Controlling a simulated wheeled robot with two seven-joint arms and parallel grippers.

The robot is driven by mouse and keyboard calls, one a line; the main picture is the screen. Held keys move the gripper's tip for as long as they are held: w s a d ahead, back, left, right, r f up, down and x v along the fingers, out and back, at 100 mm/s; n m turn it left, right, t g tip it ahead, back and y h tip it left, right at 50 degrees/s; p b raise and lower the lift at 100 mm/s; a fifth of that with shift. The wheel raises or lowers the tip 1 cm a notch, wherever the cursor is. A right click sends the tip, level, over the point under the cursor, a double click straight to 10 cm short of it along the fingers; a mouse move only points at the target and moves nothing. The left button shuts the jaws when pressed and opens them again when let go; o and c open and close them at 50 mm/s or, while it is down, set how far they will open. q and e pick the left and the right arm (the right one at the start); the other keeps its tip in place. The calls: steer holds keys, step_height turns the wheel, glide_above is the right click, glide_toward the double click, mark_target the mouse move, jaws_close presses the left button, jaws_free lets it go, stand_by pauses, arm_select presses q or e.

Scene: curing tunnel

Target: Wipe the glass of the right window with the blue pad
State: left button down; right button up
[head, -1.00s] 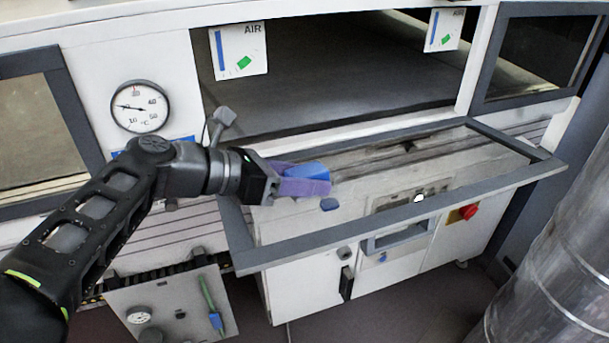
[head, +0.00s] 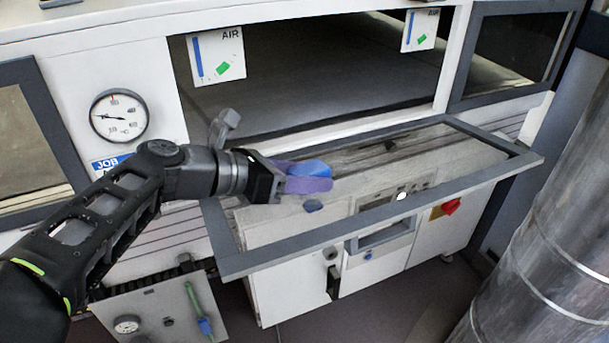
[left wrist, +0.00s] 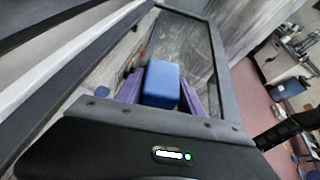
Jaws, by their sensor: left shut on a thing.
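My left gripper (head: 300,178) has purple fingers and is shut on the blue pad (head: 311,168). The pad also shows between the fingers in the left wrist view (left wrist: 161,84). Gripper and pad are over the left part of a folded-down window with a grey frame (head: 380,225); its frame also shows in the left wrist view (left wrist: 222,75). Dark streaks show in its far part. I cannot tell whether the pad touches the glass. Another framed window (head: 515,48) is at the far right, upright and apart from the gripper. My right gripper is not in view.
A dark tunnel opening (head: 320,75) with two AIR cards (head: 216,56) lies behind the folded window. A dial gauge (head: 119,115) is at left. A red switch (head: 451,206) is on the cabinet below. A big metal duct (head: 540,250) stands at right.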

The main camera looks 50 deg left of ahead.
mark_target(342, 177)
arm_select(q)
steer(key=shift+w+d+f+p, duration=0.1)
steer(key=shift+w+d+p, duration=0.15)
steer(key=shift+w, duration=0.45)
steer(key=shift+w+d+p, duration=0.1)
steer(key=shift+w+d, duration=0.2)
steer(key=shift+w, duration=0.55)
steer(key=shift+w+d+r+p, duration=0.1)
steer(key=shift+w+d+p, duration=0.15)
steer(key=shift+w, duration=0.6)
steer(key=shift+w+d+r+p, duration=0.1)
steer(key=shift+w+d+p, duration=0.1)
steer(key=shift+w, duration=0.6)
steer(key=shift+w, duration=0.1)
steer(key=shift+w+d+f, duration=0.1)
steer(key=shift+w+d, duration=0.15)
steer(key=shift+w, duration=0.55)
steer(key=shift+w+d+f, duration=0.1)
steer(key=shift+w+d, duration=0.15)
steer(key=shift+w, duration=0.5)
